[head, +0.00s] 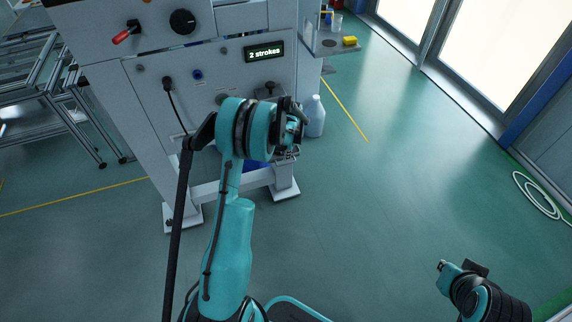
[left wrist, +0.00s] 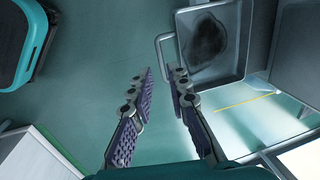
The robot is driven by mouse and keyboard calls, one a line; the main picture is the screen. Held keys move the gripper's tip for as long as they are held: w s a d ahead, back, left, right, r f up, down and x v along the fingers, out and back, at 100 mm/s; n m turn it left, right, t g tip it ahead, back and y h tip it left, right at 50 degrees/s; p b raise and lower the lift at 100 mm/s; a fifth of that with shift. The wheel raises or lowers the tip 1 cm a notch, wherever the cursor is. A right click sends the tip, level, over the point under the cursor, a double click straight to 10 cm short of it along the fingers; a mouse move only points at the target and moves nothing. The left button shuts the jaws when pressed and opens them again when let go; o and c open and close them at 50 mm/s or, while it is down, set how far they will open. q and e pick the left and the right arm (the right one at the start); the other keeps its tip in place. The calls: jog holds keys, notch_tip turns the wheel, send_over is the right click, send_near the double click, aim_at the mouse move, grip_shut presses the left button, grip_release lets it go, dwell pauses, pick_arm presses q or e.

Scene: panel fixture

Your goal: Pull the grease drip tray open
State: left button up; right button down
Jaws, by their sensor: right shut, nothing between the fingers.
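The grease drip tray (left wrist: 235,65) is a grey tray with a dark grease patch, at the upper right of the left wrist view. Its bar handle (left wrist: 160,58) sticks out to the left. My left gripper (left wrist: 159,70) is open, and the lower end of the handle shows between its fingertips in the picture; I cannot tell whether they touch it. In the head view my left arm hides the tray and most of the left gripper. My right gripper (head: 459,268) is shut and empty, far from the panel at the lower right.
The grey panel fixture (head: 140,100) carries a "2 strokes" display (head: 264,52), a black knob (head: 183,21) and a red-handled lever (head: 127,33). A white jug (head: 314,117) stands on the floor to its right. The floor at right is clear up to a coiled hose (head: 538,195).

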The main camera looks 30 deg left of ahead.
aim_at(284, 164)
pick_arm(q)
jog(key=f, duration=0.2)
jog(key=f+b, duration=0.1)
jog(key=f, duration=0.1)
jog(key=w+a+f+b, duration=0.1)
jog(key=f, duration=0.2)
jog(key=shift+r, duration=0.1)
jog(key=shift+s, duration=0.1)
grip_shut()
jog(key=shift+d, duration=0.1)
